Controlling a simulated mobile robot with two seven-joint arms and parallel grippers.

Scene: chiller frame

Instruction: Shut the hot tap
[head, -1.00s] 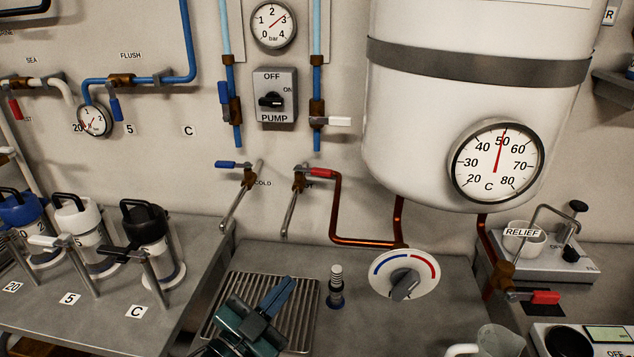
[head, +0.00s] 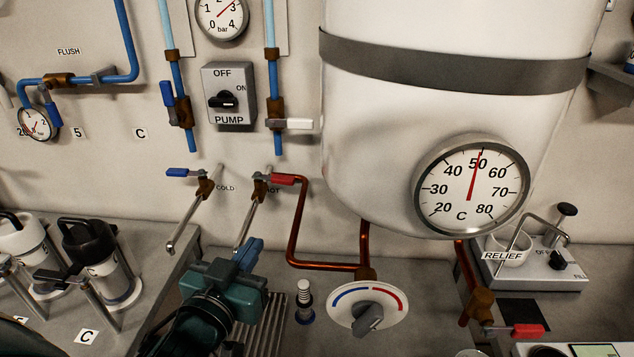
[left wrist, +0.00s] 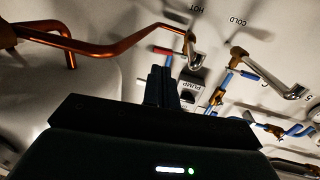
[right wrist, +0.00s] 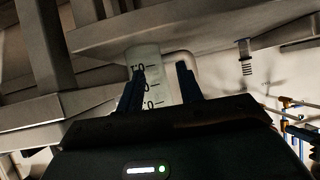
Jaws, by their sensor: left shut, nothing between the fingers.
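The hot tap (head: 262,188) is on the wall under the pump switch. Its red lever (head: 283,179) points right, toward the copper pipe, and its spout slants down to the left. My left gripper (head: 250,248) is shut and empty, below the tap and apart from the lever, its fingers overlapping the spout's lower end in the head view. In the left wrist view, the red lever (left wrist: 162,50) shows just beyond the shut fingertips (left wrist: 160,70). In the right wrist view, my right gripper (right wrist: 160,72) has its fingers apart, with a graduated jug (right wrist: 146,62) behind them.
The cold tap (head: 205,187) with a blue lever is close on the left. The copper pipe (head: 298,222) and white boiler (head: 385,150) are on the right. A drain grate (head: 268,325), a small bottle (head: 304,303) and a red-blue dial (head: 367,312) are below.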

